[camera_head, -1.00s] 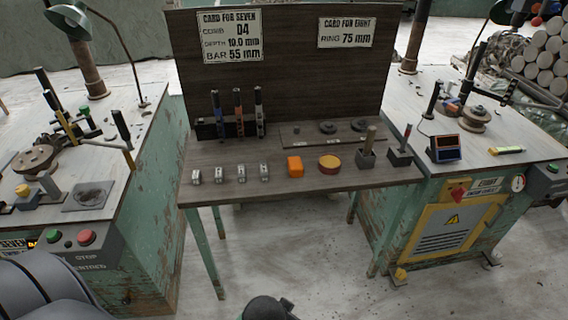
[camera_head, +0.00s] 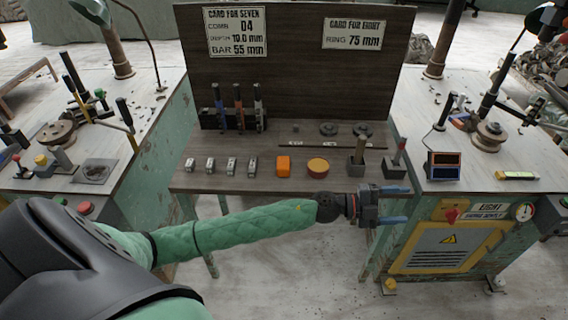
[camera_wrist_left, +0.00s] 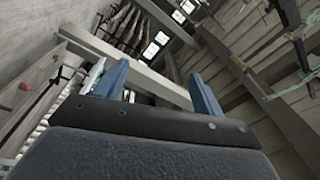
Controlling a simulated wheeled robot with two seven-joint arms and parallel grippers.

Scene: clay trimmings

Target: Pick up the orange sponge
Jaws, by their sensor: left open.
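The orange sponge (camera_head: 283,165) is a small block lying on the middle wooden table (camera_head: 240,181), in the row of objects near its front edge. It is fully visible. A round yellow and red-brown disc (camera_head: 318,166) lies just to its right. My left gripper (camera_head: 401,206) is open and empty, in front of the table's right end, well to the right of the sponge. Its blue fingers point right, and they show apart in the left wrist view (camera_wrist_left: 160,84), with only walls and ceiling beyond. My right gripper is not in view.
Several small metal blocks (camera_head: 210,165) lie left of the sponge. Dark blocks with upright handles (camera_head: 357,168) stand right of the disc. The green machine (camera_head: 440,240) is close to my left gripper.

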